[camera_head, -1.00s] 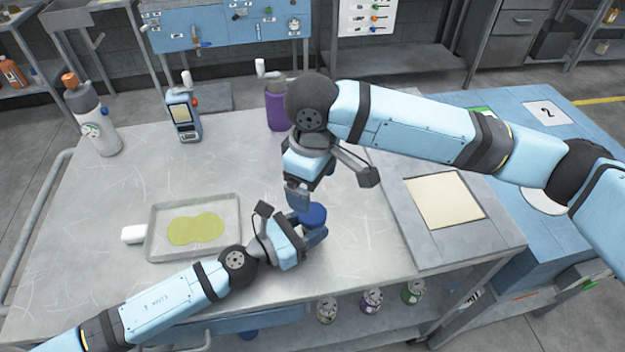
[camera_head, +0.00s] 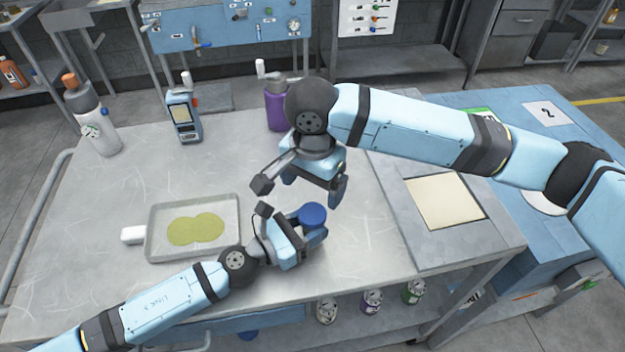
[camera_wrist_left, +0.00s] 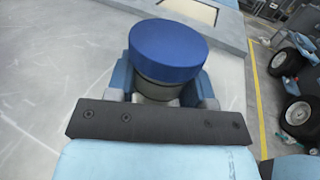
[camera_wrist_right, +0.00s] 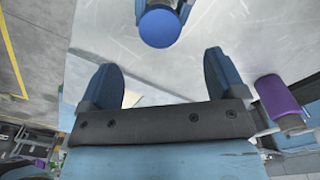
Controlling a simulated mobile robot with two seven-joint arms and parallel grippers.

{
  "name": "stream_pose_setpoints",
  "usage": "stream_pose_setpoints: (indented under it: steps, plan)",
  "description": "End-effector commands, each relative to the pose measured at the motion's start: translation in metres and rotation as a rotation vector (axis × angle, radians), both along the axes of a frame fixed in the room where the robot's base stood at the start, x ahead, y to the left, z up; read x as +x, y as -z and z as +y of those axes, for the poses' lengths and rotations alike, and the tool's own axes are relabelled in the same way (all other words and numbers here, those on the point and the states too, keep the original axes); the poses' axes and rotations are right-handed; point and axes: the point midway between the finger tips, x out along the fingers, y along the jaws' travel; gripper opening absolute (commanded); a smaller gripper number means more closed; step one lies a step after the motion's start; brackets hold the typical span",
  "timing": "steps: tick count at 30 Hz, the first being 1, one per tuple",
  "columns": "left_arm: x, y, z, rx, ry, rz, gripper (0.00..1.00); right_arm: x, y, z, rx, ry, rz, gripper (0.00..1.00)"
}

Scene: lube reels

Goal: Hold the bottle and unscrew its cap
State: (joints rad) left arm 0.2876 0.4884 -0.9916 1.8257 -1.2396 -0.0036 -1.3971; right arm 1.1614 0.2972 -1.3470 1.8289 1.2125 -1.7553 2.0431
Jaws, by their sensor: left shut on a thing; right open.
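A bottle with a wide blue cap (camera_head: 312,214) stands upright near the table's front edge. The cap fills the top of the left wrist view (camera_wrist_left: 167,50), with a grey-green neck (camera_wrist_left: 157,90) under it; the cap sits on the neck. My left gripper (camera_head: 305,236) is shut on the bottle below the cap, one finger on each side. My right gripper (camera_head: 325,190) is open and empty, above and behind the cap. In the right wrist view the cap (camera_wrist_right: 159,27) lies beyond and between the spread fingers. The bottle's lower body is mostly hidden by my left gripper.
A metal tray (camera_head: 152,240) with a yellow-green puddle lies left of my left gripper. A cream pad (camera_head: 444,200) lies at right.

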Motion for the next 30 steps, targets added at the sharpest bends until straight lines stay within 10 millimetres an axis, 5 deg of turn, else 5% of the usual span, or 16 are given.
stream_pose_setpoints:
  steps: [15,26,30]
  plan:
    - [0.000,0.000,0.000,0.000,0.000,0.000,0.00,0.000,0.069,0.000,-0.001,0.001,0.001,0.89]
    - [0.000,0.000,0.000,0.000,0.000,0.000,0.00,0.000,0.076,0.000,-0.001,0.000,0.001,0.89]
    - [0.000,0.000,0.000,0.000,0.000,0.000,0.00,0.000,0.076,0.000,-0.001,0.000,0.001,0.61]
